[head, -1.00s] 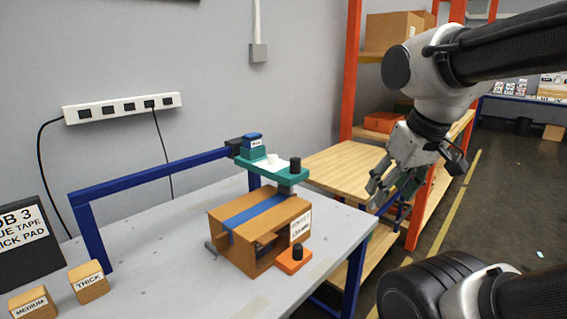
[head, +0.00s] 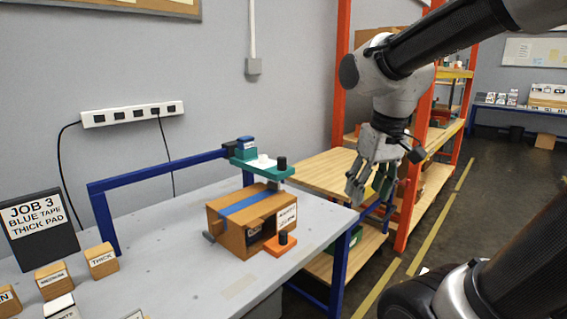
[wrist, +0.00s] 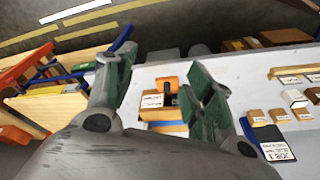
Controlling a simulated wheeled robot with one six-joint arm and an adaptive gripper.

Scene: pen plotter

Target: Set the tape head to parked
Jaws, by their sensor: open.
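The tape head is a teal arm (head: 262,167) on the blue rail (head: 150,174), with a blue labelled block on its left, a white knob in the middle and a black knob (head: 282,163) at its right end. It sits above the brown box (head: 236,237), which has a blue tape strip (head: 250,203) across its top. An orange block with a black knob (head: 280,246) is at the box's front right. My gripper (head: 367,193) is open and empty, to the right of the tape head and beyond the table's right edge. In the wrist view its fingers (wrist: 160,95) are spread apart.
A sign reading JOB 3, blue tape, thick pad (head: 38,232) stands at the table's left. Several labelled wooden blocks, including THICK (head: 102,262), lie in front of it. Wooden shelving with orange posts (head: 420,150) stands at the right.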

